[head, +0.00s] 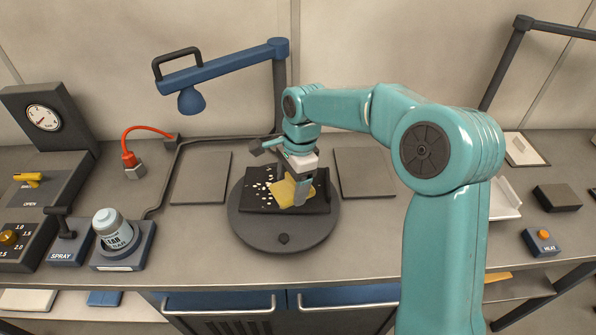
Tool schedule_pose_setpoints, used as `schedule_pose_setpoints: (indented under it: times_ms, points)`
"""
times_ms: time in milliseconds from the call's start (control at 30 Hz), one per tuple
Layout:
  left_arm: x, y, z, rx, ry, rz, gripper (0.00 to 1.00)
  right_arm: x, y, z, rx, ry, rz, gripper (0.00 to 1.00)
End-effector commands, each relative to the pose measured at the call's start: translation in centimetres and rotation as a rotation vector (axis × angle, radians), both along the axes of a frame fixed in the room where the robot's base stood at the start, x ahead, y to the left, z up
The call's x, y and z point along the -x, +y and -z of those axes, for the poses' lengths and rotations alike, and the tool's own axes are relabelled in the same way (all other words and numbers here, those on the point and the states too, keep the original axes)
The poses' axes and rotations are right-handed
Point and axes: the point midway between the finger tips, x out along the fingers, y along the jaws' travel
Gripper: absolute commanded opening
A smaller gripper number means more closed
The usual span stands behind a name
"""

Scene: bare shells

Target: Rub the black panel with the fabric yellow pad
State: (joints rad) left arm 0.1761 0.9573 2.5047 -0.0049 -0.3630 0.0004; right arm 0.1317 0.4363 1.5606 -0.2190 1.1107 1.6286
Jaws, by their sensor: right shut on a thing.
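The black panel (262,203) lies on a round dark turntable (284,239) in the middle of the bench. Pale flecks are scattered on the left part of the panel. The yellow fabric pad (284,193) is at the middle of the panel, under my right gripper (293,192). My right gripper is shut on the pad and points down. The pad appears to touch the panel. The gripper and wrist hide part of the panel's back and right side. My left gripper is not in view.
A blue lamp arm (225,68) reaches over the back left. Flat grey plates (201,178) lie on both sides of the turntable. A labelled jar (114,231) stands at the left, near the spray lever (65,242). A heat button box (542,241) sits at the right.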

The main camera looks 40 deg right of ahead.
Motion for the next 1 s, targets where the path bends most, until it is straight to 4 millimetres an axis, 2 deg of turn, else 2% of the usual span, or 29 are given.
schedule_pose_setpoints:
  times_ms: [100, 300, 467, 800, 1000]
  points:
    - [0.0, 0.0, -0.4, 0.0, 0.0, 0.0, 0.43, -0.1, -1.8, -0.5, 0.0, -0.001, 0.248, 0.49]
    - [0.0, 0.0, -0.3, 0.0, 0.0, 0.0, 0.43, -0.2, -2.9, -0.5, 0.0, 0.0, 0.425, 0.49]
    - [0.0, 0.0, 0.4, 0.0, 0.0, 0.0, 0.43, -0.2, -2.8, 0.4, 0.0, 0.001, 0.433, 0.49]
    - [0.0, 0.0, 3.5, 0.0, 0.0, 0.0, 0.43, -0.4, -2.5, 4.1, 0.0, 0.0, 0.428, 0.49]
    - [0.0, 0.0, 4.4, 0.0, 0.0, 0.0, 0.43, -0.4, -2.4, 5.4, 0.0, 0.0, 0.427, 0.49]
